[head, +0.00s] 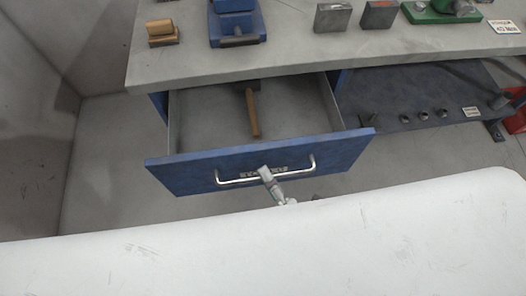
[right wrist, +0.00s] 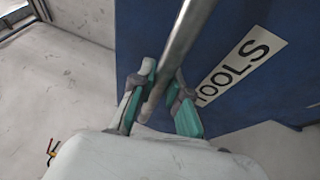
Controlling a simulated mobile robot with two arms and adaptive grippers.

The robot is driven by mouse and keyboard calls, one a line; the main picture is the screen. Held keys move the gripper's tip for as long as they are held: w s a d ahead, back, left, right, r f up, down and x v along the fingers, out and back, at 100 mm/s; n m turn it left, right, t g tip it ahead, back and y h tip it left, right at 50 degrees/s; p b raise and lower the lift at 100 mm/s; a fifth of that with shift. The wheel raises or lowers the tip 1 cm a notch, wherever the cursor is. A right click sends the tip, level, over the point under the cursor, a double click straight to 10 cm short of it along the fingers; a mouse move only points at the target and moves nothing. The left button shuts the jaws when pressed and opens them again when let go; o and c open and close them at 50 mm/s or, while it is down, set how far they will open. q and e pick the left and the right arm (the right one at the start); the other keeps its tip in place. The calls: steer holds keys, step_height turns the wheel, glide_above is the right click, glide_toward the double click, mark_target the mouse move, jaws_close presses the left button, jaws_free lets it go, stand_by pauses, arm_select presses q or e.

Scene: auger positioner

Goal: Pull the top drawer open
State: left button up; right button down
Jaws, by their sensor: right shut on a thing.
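The top drawer (head: 190,175) is blue-fronted and pulled out from under the workbench, with its inside showing. A silver bar handle (head: 231,181) runs across its front. My right gripper (head: 266,174) is at the middle of the handle. In the right wrist view the handle bar (right wrist: 182,45) passes between the two fingers of the gripper (right wrist: 160,95), which is shut on it. A label reading TOOLS (right wrist: 240,65) is on the drawer front (right wrist: 140,30) beside the bar. My left gripper is not in view.
A hammer with a wooden handle (head: 253,113) lies in the drawer. The grey bench top (head: 285,55) above holds a blue vise (head: 236,25), metal blocks (head: 332,17) and a green tool (head: 440,11). A lower shelf (head: 395,95) is at right. Floor at left is clear.

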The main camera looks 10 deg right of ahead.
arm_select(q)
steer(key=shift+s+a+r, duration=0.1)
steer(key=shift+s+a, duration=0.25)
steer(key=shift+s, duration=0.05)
arm_select(e)
steer(key=shift+s, duration=1.35)
steer(key=c, duration=1.1)
jaws_free()
steer(key=shift+c, duration=0.2)
steer(key=v, duration=1.2)
steer(key=shift+f, duration=0.1)
